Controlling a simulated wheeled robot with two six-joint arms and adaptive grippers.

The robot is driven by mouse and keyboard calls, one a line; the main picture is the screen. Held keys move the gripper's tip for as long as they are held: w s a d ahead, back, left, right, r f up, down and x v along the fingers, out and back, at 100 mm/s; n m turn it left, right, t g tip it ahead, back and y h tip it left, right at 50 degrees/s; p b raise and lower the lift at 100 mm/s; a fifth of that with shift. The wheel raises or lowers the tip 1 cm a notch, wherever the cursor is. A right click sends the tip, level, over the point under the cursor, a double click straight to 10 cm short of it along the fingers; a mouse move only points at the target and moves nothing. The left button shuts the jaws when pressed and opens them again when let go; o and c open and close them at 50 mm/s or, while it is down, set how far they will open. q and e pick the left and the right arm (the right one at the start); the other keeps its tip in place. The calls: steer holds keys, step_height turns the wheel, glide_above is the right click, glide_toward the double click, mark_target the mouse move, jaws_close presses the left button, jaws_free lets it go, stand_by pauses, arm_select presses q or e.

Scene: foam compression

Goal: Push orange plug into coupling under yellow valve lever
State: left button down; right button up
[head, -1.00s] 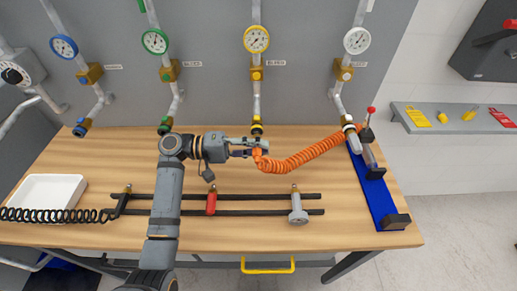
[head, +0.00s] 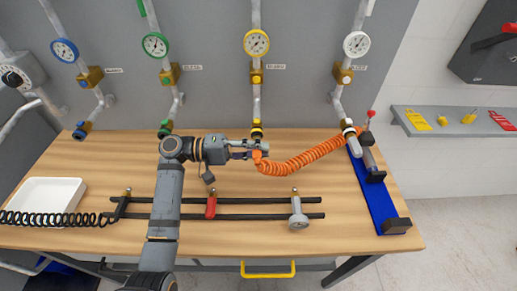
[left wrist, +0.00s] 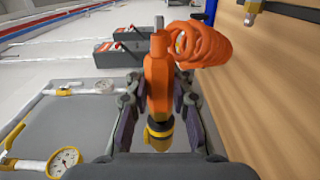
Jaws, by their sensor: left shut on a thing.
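The orange plug (head: 258,157) is on the end of an orange coiled hose (head: 310,155). My left gripper (head: 263,149) is shut on it, just in front of the coupling (head: 256,132) with a yellow ring on the yellow-gauge line. In the left wrist view the plug (left wrist: 158,82) stands between the two fingers (left wrist: 158,100). The yellow-ringed coupling (left wrist: 158,133) lies in line with the plug's far end, touching or very close; I cannot tell whether the plug is inside it. No yellow valve lever can be made out in the head view. My right gripper is not in view.
Blue (head: 64,48), green (head: 155,45), yellow (head: 256,43) and white (head: 356,44) gauges are on the wall lines. A black rack (head: 265,200) crosses the bench. A white tray (head: 45,195) is at left, a blue rail (head: 378,200) at right.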

arm_select(q)
steer(key=shift+w+r, duration=0.1)
steer(key=shift+w, duration=0.4)
steer(key=c, duration=1.1)
jaws_free()
steer(key=shift+a, duration=0.35)
steer(key=a, duration=1.1)
steer(key=shift+a, duration=0.2)
